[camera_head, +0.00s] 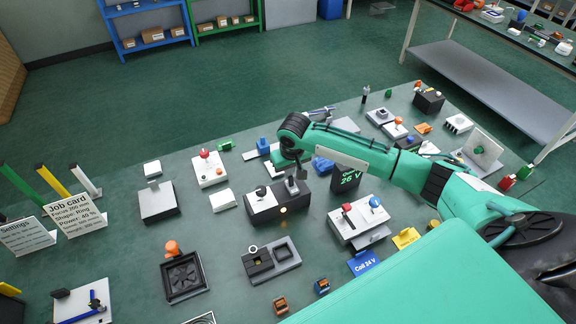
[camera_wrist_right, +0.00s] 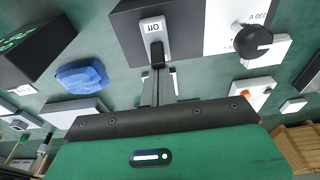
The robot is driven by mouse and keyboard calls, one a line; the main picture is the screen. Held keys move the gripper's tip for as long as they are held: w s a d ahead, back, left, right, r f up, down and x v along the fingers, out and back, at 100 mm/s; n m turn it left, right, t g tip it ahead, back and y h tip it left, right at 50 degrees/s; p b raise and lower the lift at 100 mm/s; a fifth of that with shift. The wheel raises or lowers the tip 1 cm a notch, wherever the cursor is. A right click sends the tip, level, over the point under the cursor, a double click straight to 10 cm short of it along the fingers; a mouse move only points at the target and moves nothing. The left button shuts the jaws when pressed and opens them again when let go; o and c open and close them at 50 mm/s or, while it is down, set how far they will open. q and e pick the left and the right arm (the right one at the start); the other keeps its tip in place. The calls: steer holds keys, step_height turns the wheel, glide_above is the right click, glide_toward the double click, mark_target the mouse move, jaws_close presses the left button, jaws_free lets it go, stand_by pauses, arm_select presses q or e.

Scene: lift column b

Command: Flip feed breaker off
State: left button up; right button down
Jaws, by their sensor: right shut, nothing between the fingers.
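The breaker is a dark box (camera_head: 265,208) near the middle of the bench. It also shows in the right wrist view (camera_wrist_right: 128,36), with a pale plate (camera_wrist_right: 153,25) marked "Off" and a dark lever (camera_wrist_right: 157,52) below that word. My right gripper (camera_head: 293,184) is over the box, pointing down. In the right wrist view its fingers (camera_wrist_right: 159,86) are shut and empty, right by the lever; I cannot tell if they touch it. The fingers hide part of the lever's surroundings. My left gripper is not in view.
A white plate with a black knob (camera_wrist_right: 252,42) adjoins the box. A black display reading "26 V" (camera_head: 347,179) stands close on the right, with a blue object (camera_head: 322,165) behind it. A white panel with red and blue knobs (camera_head: 360,221) is nearby. Several other devices crowd the bench.

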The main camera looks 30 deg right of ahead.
mark_target(292, 185)
steer(key=shift+s+r+t+p, duration=0.2)
steer(key=shift+s+t+p, duration=0.45)
steer(key=shift+t, duration=0.25)
steer(key=shift+s+t, duration=0.45)
steer(key=shift+t, duration=0.45)
steer(key=shift+s+a+t, duration=0.1)
steer(key=shift+s+t, duration=0.05)
steer(key=shift+t, duration=0.55)
steer(key=shift+r+p, duration=0.85)
steer(key=shift+p, duration=0.4)
steer(key=b+v, duration=0.2)
steer(key=v, duration=1.1)
steer(key=shift+r, duration=0.3)
